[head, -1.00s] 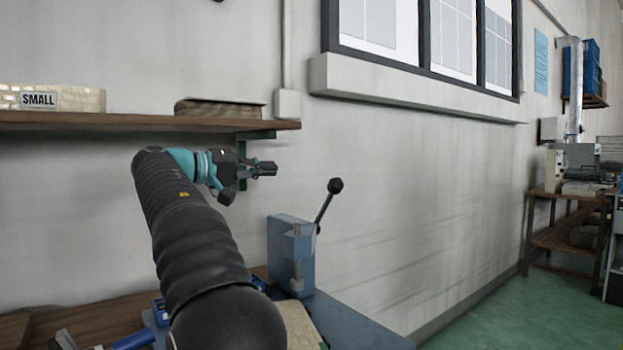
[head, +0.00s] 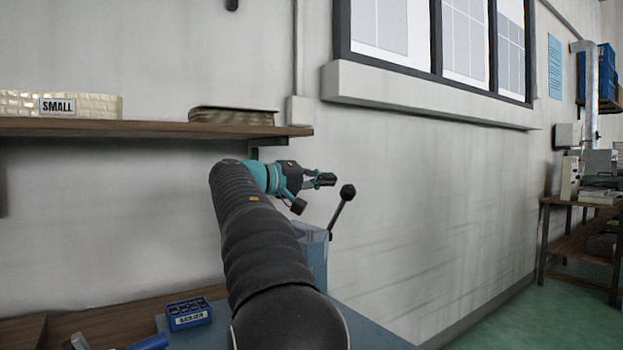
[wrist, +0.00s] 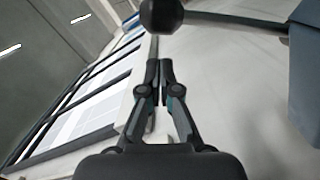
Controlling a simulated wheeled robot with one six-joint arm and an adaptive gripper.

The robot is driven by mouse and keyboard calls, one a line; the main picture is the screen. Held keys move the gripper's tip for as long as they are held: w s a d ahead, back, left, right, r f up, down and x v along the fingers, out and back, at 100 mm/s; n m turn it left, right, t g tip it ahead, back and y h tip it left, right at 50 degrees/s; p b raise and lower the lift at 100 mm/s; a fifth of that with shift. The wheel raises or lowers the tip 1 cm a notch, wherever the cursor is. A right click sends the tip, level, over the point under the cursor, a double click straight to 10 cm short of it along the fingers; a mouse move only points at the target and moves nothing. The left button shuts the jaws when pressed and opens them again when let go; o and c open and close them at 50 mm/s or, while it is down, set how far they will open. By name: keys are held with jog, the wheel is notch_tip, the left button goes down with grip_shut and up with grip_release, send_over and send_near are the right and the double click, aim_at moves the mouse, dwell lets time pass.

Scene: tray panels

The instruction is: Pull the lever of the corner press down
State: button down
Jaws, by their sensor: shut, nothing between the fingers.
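The corner press (head: 313,252) is a blue-grey block on the bench, partly hidden behind my arm in the head view. Its lever (head: 338,213) is a dark rod slanting up to the right, with a round black knob (head: 347,191) on top. In the wrist view the knob (wrist: 161,14) is at the top edge, just beyond the fingertips, with the rod (wrist: 235,20) running right to the press body (wrist: 305,75). My gripper (head: 328,179) is shut and empty, a little left of and above the knob in the head view. Whether it touches the knob cannot be told.
A wooden shelf (head: 150,129) with a box marked SMALL (head: 60,104) and a stack (head: 232,115) is on the wall at left. A blue bin (head: 188,313) stands on the bench. A window ledge (head: 430,108) is above right. The wall right of the lever is bare.

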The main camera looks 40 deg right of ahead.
jog(key=shift+s+d+f, duration=0.1)
jog(key=shift+s+f, duration=0.45)
jog(key=shift+s, duration=0.3)
jog(key=shift+b, duration=0.3)
